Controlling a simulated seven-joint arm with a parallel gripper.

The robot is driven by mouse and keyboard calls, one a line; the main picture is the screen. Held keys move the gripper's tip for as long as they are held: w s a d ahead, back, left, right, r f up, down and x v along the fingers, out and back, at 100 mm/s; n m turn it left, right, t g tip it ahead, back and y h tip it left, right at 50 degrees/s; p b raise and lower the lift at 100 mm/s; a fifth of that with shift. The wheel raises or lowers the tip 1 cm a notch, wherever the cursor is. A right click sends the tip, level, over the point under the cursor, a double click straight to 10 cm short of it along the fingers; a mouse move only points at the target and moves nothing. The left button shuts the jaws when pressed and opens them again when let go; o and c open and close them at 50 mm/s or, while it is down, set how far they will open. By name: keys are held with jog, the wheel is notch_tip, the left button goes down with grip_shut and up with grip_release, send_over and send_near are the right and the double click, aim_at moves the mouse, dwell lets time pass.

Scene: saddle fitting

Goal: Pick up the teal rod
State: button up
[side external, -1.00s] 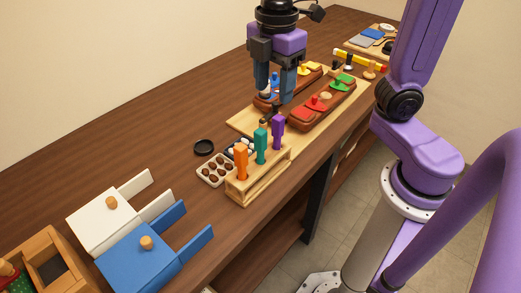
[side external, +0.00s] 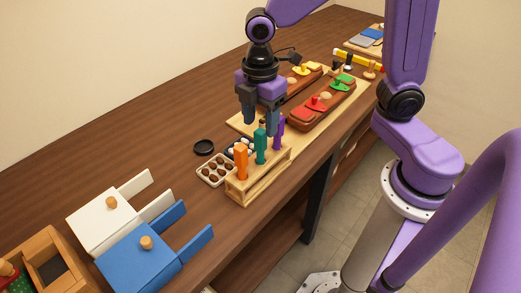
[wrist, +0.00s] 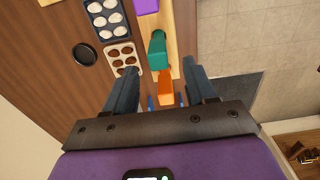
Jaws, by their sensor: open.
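The teal rod (side external: 261,147) stands upright in a light wooden rack (side external: 240,194), between an orange rod (side external: 241,161) and a purple rod (side external: 279,131). My gripper (side external: 261,126) is open and points down, close above the teal rod's top. One finger overlaps the purple rod in the side view. In the wrist view the teal rod (wrist: 157,48) shows just beyond the line between the fingertips (wrist: 161,66), and the orange rod (wrist: 166,88) shows between the fingers. I cannot tell the exact height gap. No rod is held.
Wooden blocks with coloured pieces (side external: 325,105) stand behind the gripper. White (side external: 105,222) and blue (side external: 140,256) boxes stand at front left.

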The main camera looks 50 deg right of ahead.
aim_at(261, 131)
jog(key=shift+w+d+f, duration=0.1)
jog(key=shift+d+f, duration=0.05)
jog(key=shift+f, duration=2.85)
grip_shut()
